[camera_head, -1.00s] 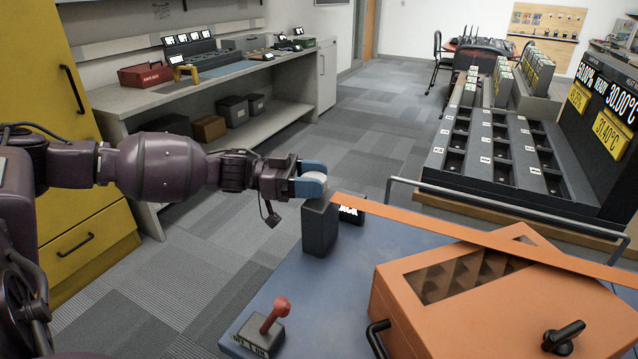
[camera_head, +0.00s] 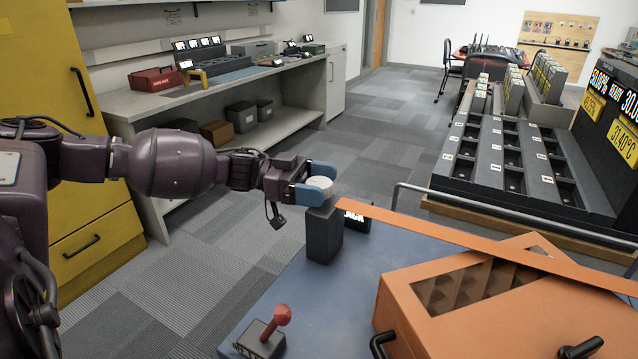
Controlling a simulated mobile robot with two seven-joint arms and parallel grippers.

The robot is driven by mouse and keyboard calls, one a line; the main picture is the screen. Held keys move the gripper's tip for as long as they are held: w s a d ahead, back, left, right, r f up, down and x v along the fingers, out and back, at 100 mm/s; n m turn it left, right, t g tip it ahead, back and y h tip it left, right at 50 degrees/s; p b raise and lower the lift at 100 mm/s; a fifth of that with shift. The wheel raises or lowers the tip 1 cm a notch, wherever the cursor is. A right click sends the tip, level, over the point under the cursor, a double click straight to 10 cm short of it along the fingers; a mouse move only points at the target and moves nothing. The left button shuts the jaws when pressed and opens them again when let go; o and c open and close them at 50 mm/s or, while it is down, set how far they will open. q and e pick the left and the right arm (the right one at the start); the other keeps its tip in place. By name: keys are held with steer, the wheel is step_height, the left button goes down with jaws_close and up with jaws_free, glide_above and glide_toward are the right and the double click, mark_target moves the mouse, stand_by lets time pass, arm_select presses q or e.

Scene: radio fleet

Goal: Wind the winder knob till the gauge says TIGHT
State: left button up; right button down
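The winder knob (camera_head: 320,183) is a pale round cap on top of a dark upright post (camera_head: 323,236) at the far left corner of the blue tabletop (camera_head: 345,300). My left gripper (camera_head: 319,183) has blue fingers on the near and far sides of the knob, and they appear closed on it. The gauge (camera_head: 357,217) is a small dark block behind the post, with white letters ending in "ACK"; the post and strap hide part of it. An orange strap (camera_head: 450,235) runs from the post to the right. My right gripper is not in view.
An orange case (camera_head: 405,300) with a slatted opening lies under the strap. A red-knobbed lever (camera_head: 277,320) stands at the table's near left. A grey rail (camera_head: 440,193) runs behind the case. A dark rack (camera_head: 500,160) stands beyond; carpet (camera_head: 215,250) is clear at left.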

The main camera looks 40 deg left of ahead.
arm_select(q)
steer(key=p+v, duration=0.2)
steer(key=v, duration=0.8)
steer(key=shift+s+a, duration=0.2)
steer(key=shift+a, duration=0.15)
stand_by(0.3)
